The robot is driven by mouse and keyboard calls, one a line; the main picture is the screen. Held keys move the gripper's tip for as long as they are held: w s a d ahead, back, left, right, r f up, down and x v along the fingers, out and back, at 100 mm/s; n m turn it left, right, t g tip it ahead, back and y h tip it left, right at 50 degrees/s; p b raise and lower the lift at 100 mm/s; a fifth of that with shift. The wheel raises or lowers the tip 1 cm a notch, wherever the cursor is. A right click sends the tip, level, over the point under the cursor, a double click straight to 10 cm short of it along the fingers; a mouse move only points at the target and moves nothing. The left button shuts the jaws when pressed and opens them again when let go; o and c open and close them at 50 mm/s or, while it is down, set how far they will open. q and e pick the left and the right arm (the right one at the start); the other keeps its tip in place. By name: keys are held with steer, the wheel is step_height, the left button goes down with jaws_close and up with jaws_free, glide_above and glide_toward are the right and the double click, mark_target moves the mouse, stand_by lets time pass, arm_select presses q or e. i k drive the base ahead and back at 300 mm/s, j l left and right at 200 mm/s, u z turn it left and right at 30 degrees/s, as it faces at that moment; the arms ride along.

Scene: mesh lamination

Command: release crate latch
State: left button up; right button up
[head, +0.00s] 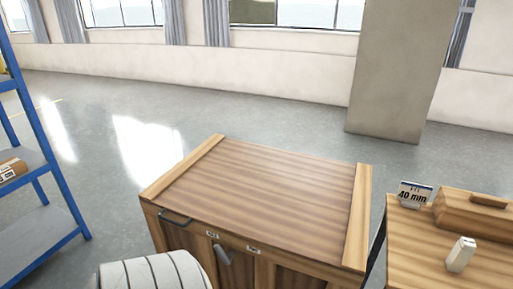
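A large wooden crate (262,185) with a flat brown lid and lighter edge strips stands in the lower middle of the head view. Its lid lies flat and looks closed. A grey latch-like lever (222,255) hangs slightly tilted on the front face, just below the lid edge. A dark bar handle (175,217) sits at the crate's front left corner. The lower front of the crate is cut off by the picture edge. Neither of my grippers is in view.
A white rounded shape with dark stripes (155,274) covers the crate's lower left front. A wooden table (415,240) at right holds a wooden box (475,212), a "40 mm" sign (414,195) and a small white block (460,254). A blue shelf rack (42,235) stands left. Floor behind is clear.

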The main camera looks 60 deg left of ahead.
mark_target(227, 260)
steer(key=u, duration=2.2)
